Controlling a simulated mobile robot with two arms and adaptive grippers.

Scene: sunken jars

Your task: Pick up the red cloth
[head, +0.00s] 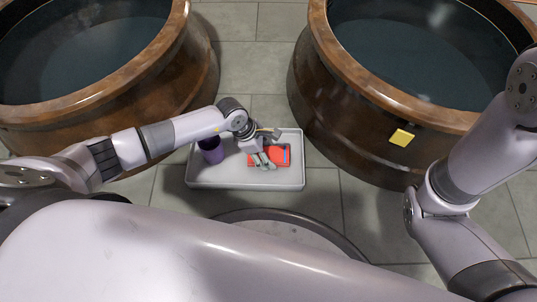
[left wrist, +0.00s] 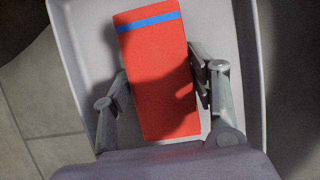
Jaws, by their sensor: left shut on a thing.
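The red cloth (head: 283,154) with a blue stripe lies folded flat in a pale grey tray (head: 245,184) on the floor. In the left wrist view the cloth (left wrist: 155,55) fills the middle, over the bare tray bottom (left wrist: 85,40). My left gripper (head: 265,160) reaches down over the tray and is shut on the cloth, with one finger at each long side in the left wrist view (left wrist: 163,88). I cannot tell whether the cloth is clear of the tray bottom. My right arm shows at the right, but its gripper is out of view.
A purple container (head: 211,153) stands at the left in the tray, beside my left arm. Large brown jars with dark insides stand left (head: 185,95) and right (head: 325,115) behind the tray. A yellow square (head: 401,137) is on the right jar. Tiled floor (head: 250,50) is clear between them.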

